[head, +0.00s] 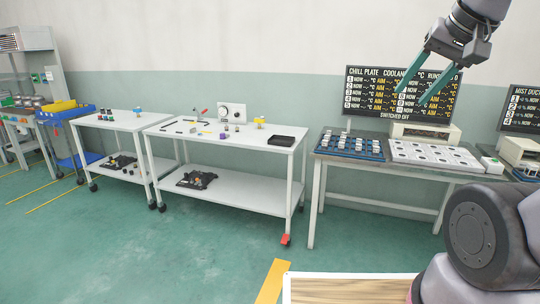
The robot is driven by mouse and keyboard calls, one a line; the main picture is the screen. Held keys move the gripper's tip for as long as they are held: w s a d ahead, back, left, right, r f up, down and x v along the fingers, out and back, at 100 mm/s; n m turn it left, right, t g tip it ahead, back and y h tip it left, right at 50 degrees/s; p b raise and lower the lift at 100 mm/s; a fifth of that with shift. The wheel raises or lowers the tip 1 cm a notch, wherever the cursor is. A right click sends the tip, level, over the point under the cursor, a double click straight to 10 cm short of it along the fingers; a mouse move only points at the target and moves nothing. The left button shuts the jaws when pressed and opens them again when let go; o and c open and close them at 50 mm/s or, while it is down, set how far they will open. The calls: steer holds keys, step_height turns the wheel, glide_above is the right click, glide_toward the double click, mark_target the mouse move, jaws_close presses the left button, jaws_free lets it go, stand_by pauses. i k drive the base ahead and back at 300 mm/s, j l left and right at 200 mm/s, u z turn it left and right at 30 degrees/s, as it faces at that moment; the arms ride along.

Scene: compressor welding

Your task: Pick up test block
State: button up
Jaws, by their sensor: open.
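My gripper (421,82) is at the upper right, in the air in front of a wall display. Its two teal fingers are apart with nothing between them. Several small items lie on the white wheeled table (262,139) in the middle, well to the left of and beyond my gripper. Among them is a small dark purple-grey block (223,135) near the table's middle. I cannot tell for sure which item is the test block, as they are too small here.
A black tray (282,140) lies on the table's right end. A grey bench to the right bears a blue rack (349,147) and a white plate with round spots (433,154). A smaller white cart (108,124) stands left. The green floor in front is mostly clear.

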mark_target(222, 136)
steer(key=i+l+u, duration=0.1)
steer(key=i+u, duration=0.2)
steer(key=i, duration=0.2)
steer(key=i+l+u, duration=0.35)
steer(key=i, duration=0.2)
steer(key=i+l+u, duration=0.3)
steer(key=i, duration=0.2)
steer(key=i+j+z, duration=0.1)
steer(key=i+j, duration=0.15)
steer(key=i, duration=0.35)
steer(key=i+j+z, duration=0.1)
steer(key=i+j, duration=0.25)
steer(key=i, duration=0.2)
steer(key=i+j+z, duration=0.1)
steer(key=i+j, duration=0.25)
steer(key=i, duration=0.2)
